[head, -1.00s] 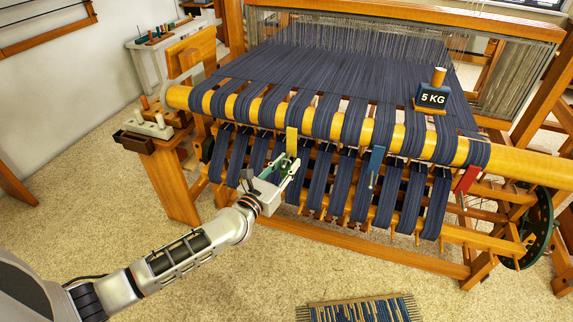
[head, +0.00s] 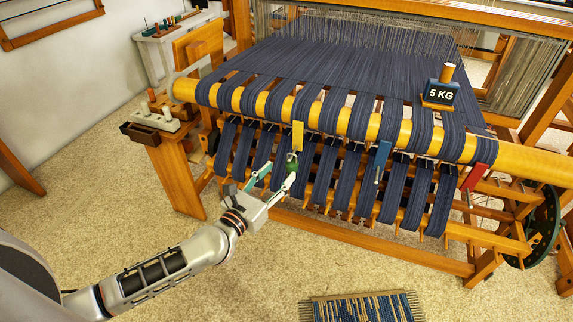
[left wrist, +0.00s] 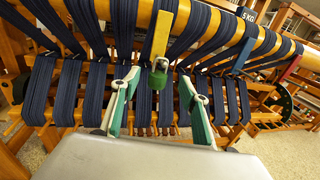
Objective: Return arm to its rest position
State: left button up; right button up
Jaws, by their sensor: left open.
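My left gripper (head: 279,174) is open, its two green-padded fingers spread, in front of the loom's hanging warp bundles. A yellow tag (head: 298,136) hangs at the front beam, just above and beyond the fingertips. A dark green piece (head: 291,162) shows below the tag, near the right fingertip. In the left wrist view the yellow tag (left wrist: 159,35) and the green piece (left wrist: 158,78) stand straight ahead, seen between the open fingers (left wrist: 159,88); the fingers do not close on them. My right gripper is not in view.
The loom's front beam (head: 370,126) carries dark blue warp. A blue tag (head: 383,154), a red tag (head: 473,177) and a 5 KG weight (head: 440,93) are to the right. A small woven piece (head: 362,307) lies on the floor. Carpet around my forearm is clear.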

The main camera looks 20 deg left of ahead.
pick_arm(q)
jog(key=s+d+f+m+g+h+p, duration=0.1)
jog(key=s+d+f+m+h, duration=0.15)
jog(key=s+m, duration=0.65)
jog(key=s+d+f+m+g+h+p, duration=0.1)
jog(key=s+d+f+m, duration=0.4)
jog(key=m, duration=0.8)
jog(key=s+a+f+m+g+y+p, duration=0.1)
jog(key=s+a+f+m+g+y, duration=0.4)
jog(key=s+f+m, duration=0.5)
jog(key=s+a+m, duration=0.1)
jog(key=s+m, duration=0.2)
jog(key=m, duration=0.2)
jog(key=shift+f+m+p, duration=0.3)
jog(key=shift+m+p, duration=0.05)
jog(key=shift+m, duration=0.05)
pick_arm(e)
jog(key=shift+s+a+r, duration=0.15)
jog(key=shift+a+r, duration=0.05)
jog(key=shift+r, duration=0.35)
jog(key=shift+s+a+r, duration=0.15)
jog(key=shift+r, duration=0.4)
pick_arm(q)
jog(key=shift+w, duration=0.1)
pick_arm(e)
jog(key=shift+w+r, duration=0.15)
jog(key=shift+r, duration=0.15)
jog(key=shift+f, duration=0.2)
